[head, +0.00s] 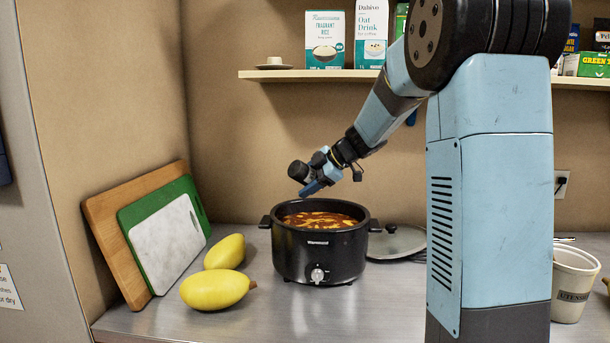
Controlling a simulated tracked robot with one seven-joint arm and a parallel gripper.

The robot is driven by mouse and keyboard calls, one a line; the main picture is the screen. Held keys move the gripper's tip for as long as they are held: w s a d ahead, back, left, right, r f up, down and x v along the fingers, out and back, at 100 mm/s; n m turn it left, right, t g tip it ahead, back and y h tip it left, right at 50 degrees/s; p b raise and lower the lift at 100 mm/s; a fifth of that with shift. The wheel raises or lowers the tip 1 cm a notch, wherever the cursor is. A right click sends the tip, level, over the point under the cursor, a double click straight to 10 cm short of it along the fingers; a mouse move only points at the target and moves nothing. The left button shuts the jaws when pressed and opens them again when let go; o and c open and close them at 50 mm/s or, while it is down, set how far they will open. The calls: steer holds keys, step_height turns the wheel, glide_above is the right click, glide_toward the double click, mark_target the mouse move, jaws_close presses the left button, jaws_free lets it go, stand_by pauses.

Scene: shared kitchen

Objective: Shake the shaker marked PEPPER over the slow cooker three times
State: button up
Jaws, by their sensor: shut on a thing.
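The black slow cooker (318,255) stands on the counter with its top open, filled with a reddish-brown stew (320,219). My gripper (312,182) is above the left part of the cooker, reaching in from the upper right. It is shut on a small dark cylindrical thing (298,171), likely the shaker, which is tilted and apart from the stew. No PEPPER marking can be read on it from here. The cooker's lid (397,243) lies on the counter to its right, partly hidden behind my arm.
Two yellow fruits (216,289) lie left of the cooker. Cutting boards (165,240) lean on the left wall. A shelf (290,75) with cartons runs above. A utensil tub (573,285) stands at the right. The counter's front (385,315) is clear.

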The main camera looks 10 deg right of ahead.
step_height(320, 180, down, 2)
steer(key=shift+f, duration=0.1)
step_height(320, 180, up, 5)
stand_by(0.5)
step_height(320, 180, down, 5)
stand_by(0.4)
